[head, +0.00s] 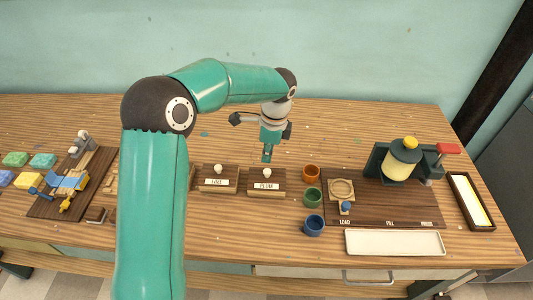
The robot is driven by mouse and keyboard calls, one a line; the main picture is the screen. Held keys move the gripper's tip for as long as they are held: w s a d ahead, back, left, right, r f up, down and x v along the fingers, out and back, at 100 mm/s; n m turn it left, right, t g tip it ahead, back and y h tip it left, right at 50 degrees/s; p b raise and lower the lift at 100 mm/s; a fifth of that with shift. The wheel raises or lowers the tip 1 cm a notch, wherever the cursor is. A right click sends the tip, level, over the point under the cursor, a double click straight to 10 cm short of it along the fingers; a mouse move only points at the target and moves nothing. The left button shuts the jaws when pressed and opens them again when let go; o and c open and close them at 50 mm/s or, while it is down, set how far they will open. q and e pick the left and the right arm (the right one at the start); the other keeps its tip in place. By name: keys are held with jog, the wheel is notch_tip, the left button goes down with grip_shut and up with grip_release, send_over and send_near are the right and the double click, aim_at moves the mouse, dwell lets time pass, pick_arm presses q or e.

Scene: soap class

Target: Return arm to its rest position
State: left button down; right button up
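My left arm (152,210), teal with dark joints, rises from the lower left of the head view and bends over the table. Its gripper (267,153) points down above the wooden table (330,120), behind the block labelled PLUM. I see nothing clearly held, but the fingers are too small and overlapped to tell whether they are open or shut. My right gripper is not in view. The arm hides part of the table to the left of the labelled blocks.
Two labelled blocks, LIME (220,185) and PLUM (266,189), have white knobs. Orange (311,173), green (312,197) and blue (314,226) cups stand right of them. A press (401,163) stands on a dark board. Coloured soaps (43,160) lie left. The table's back is mostly clear.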

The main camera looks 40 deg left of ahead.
aim_at(266, 172)
pick_arm(q)
jog(key=shift+f, duration=0.2)
jog(key=shift+f+b, duration=1.55)
jog(key=shift+f, duration=0.6)
jog(key=shift+s+f, duration=0.1)
dwell(0.4)
jog(key=shift+s+d+f, duration=0.1)
jog(key=shift+f, duration=0.1)
dwell(0.9)
jog(key=shift+r+p, duration=0.2)
jog(key=shift+p, duration=0.1)
jog(key=shift+r+p, duration=0.65)
jog(key=shift+r, duration=0.15)
jog(key=shift+r+p, duration=2.2)
jog(key=shift+r, duration=0.55)
